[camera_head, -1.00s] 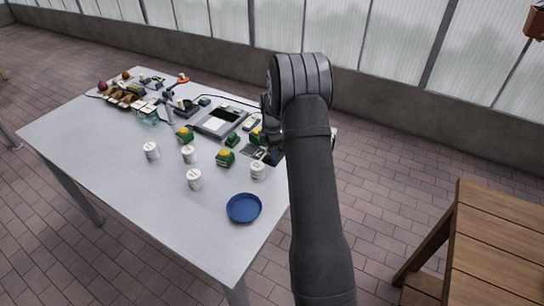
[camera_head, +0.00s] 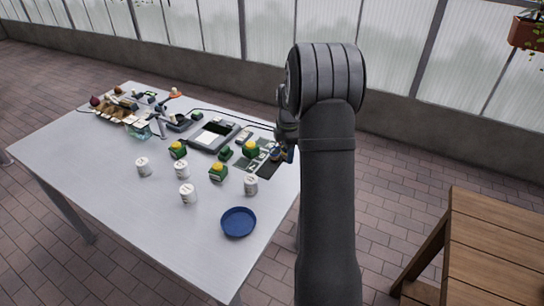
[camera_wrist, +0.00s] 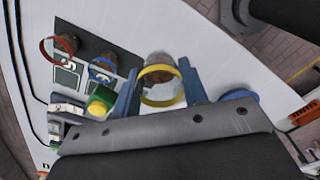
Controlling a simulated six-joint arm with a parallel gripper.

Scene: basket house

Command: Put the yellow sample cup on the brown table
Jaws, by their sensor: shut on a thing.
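In the wrist view the yellow sample cup (camera_wrist: 163,101) is a clear cup with a yellow rim and brown contents. My gripper (camera_wrist: 160,78) is shut on it, with one blue finger on each side. In the head view my gripper (camera_head: 287,152) is mostly hidden behind my arm, at the right end of the grey table, and I cannot make out the cup there. The brown table (camera_head: 490,245) is wooden and slatted, at the lower right of the head view. Its visible top is bare.
A red-rimmed cup (camera_wrist: 58,48) and a blue-rimmed cup (camera_wrist: 102,68) stand on a dark mat. Paved floor separates the tables.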

